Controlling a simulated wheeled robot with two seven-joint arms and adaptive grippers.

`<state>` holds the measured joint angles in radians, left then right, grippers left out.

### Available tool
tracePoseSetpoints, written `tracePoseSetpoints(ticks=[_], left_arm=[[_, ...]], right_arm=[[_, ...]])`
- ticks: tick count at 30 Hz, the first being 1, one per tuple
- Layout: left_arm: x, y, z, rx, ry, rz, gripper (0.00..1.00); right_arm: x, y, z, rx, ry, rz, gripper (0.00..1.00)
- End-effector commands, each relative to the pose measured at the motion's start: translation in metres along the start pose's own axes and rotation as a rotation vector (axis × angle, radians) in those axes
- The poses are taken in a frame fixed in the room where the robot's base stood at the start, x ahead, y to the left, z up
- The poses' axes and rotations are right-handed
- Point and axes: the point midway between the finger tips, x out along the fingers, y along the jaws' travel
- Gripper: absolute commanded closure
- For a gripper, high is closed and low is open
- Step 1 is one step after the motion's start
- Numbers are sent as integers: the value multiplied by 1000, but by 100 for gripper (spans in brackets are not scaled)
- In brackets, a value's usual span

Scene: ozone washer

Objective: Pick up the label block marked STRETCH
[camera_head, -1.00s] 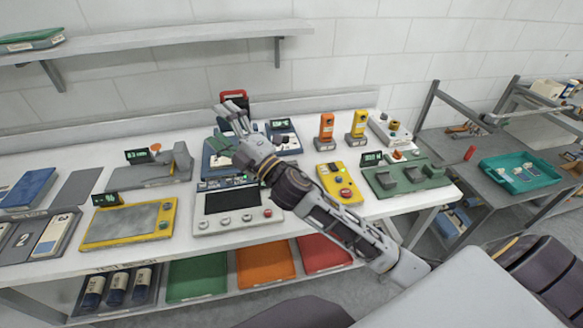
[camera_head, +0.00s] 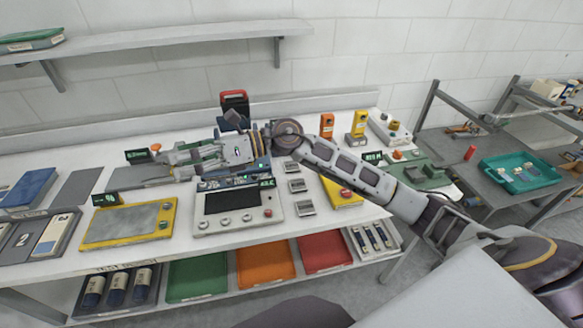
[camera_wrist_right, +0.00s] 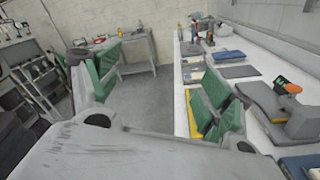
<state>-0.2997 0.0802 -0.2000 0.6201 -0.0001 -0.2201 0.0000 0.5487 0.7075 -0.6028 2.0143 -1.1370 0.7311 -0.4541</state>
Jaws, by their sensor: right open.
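Three small grey blocks with dark faces stand in a column on the white bench in the head view: a far block (camera_head: 292,168), a middle block (camera_head: 297,186) and a near block (camera_head: 305,207). They may be the label blocks, but their lettering is too small to read, so I cannot tell which is marked STRETCH. My right gripper (camera_head: 174,161) is open, left of these blocks and above the back of the bench, pointing left. Its spread, green-padded fingers (camera_wrist_right: 158,82) show in the right wrist view with nothing between them. My left gripper is out of view.
A grey console (camera_head: 237,209) stands left of the blocks, and a yellow-framed panel (camera_head: 128,224) is farther left. A yellow box (camera_head: 341,193) and green fixture (camera_head: 415,176) are to the right. Orange (camera_head: 326,126) and yellow (camera_head: 359,125) handheld devices stand behind.

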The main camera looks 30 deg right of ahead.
Motion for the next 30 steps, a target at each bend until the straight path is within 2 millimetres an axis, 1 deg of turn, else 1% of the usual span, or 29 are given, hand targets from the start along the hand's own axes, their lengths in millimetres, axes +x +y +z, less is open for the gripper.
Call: tracePoseSetpoints(ticks=[5,8,14,17,21,23,27,30], left_arm=[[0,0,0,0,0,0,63],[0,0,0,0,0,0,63],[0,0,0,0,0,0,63],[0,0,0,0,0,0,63],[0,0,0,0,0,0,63],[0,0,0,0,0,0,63],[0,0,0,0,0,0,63],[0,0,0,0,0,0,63]], right_arm=[[-15,-16,-21,-131,208,-32,20],[-28,-27,-32,-194,326,-53,20],[-67,-52,-48,-297,563,-108,20],[-90,-65,-54,-334,682,-139,20],[-130,-82,-56,-373,847,-189,20],[-148,-88,-55,-384,918,-213,20],[-194,-101,-50,-395,1079,-270,20],[-228,-106,-44,-389,1184,-309,20]])
